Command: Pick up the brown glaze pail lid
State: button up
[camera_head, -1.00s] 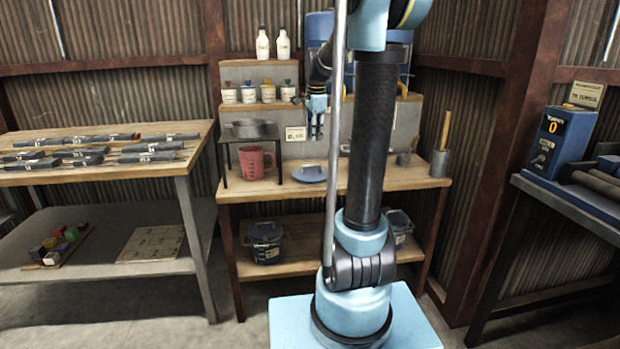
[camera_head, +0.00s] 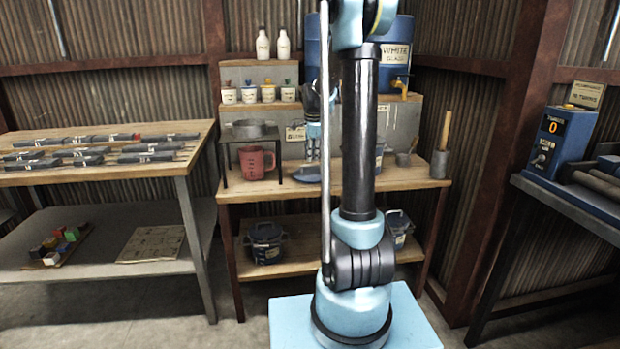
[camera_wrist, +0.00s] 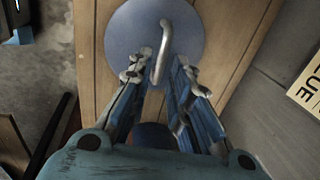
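A round blue-grey lid (camera_wrist: 130,45) with a bent metal handle (camera_wrist: 164,38) lies on the wooden bench. In the head view the lid (camera_head: 305,175) sits just right of the red jug, partly covered by my gripper. My gripper (camera_wrist: 163,72) is open above the lid, with its fingers on either side of the handle's lower end. In the head view my gripper (camera_head: 313,150) points down close over the lid. I cannot tell whether the fingers touch the handle. No writing shows on the lid.
A red jug (camera_head: 257,162) stands under a small rack left of the lid. A sign (camera_head: 296,134) is behind it. A pail (camera_head: 379,157) is partly hidden by my arm. Lidded pails (camera_head: 265,243) stand on the lower shelf. A mortar and cylinder (camera_head: 439,163) stand at right.

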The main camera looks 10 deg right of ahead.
aim_at(311, 171)
jog(key=shift+w+d+f, duration=0.1)
jog(key=shift+w+f, duration=0.15)
jog(key=shift+f, duration=0.8)
jog(key=shift+w+d+f, duration=0.1)
jog(key=shift+w+f, duration=0.15)
jog(key=shift+f, duration=0.8)
jog(key=shift+w+f, duration=0.25)
jog(key=shift+f, duration=0.8)
grip_shut()
